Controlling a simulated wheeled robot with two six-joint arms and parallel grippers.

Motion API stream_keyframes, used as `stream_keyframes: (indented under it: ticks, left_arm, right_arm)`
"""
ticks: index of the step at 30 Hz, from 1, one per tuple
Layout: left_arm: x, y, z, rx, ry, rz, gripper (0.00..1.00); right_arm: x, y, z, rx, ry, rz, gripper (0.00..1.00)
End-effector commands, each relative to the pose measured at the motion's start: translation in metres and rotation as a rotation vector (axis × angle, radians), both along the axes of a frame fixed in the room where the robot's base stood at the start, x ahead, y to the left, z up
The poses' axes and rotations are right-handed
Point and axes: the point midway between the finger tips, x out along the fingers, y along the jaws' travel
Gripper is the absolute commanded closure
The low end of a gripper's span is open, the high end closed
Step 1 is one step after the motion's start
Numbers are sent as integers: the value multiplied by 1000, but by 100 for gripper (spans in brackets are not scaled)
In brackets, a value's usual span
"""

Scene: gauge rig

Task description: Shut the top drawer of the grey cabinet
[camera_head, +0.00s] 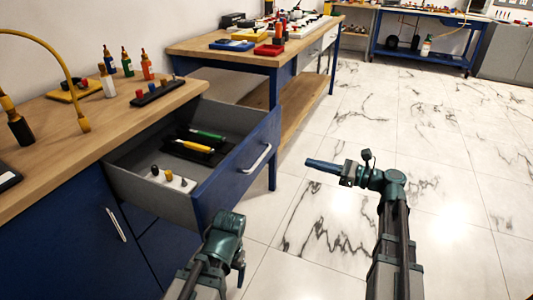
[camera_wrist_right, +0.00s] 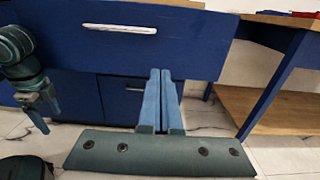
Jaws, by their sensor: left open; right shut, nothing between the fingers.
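The top drawer (camera_head: 240,177) stands pulled out from a cabinet (camera_head: 92,230) that looks blue, not grey. The drawer has a blue front, grey inner walls and a pale bar handle (camera_head: 257,158). In the right wrist view the drawer front (camera_wrist_right: 190,45) and handle (camera_wrist_right: 118,29) face me. My right gripper (camera_head: 310,164) is shut and empty, to the right of the drawer front and apart from it. It also shows in the right wrist view (camera_wrist_right: 160,73). My left gripper (camera_wrist_right: 40,112) is open, below the drawer front level; in the head view its fingers are mostly hidden.
The drawer holds a dark tray (camera_head: 200,148) with green and yellow tools and a white block (camera_head: 167,180) with small pegs. Bottles and a dark rack (camera_head: 158,93) stand on the wooden top. Another workbench (camera_head: 240,58) stands behind. The marble floor (camera_head: 330,215) at right is clear.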

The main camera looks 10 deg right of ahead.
Motion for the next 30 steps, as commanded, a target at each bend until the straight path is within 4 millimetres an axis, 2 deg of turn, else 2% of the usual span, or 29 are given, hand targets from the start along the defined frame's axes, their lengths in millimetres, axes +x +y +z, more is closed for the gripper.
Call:
stream_keyframes:
  ticks: [5, 21, 30]
  left_arm:
    - [0, 0, 0, 0, 0, 0, 20]
    - [0, 0, 0, 0, 0, 0, 20]
    - [0, 0, 0, 0, 0, 0, 20]
  right_arm:
    - [6, 10, 0, 0, -1, 3, 100]
    - [57, 98, 0, -1, 0, 3, 100]
    - [69, 120, 0, -2, -1, 1, 100]
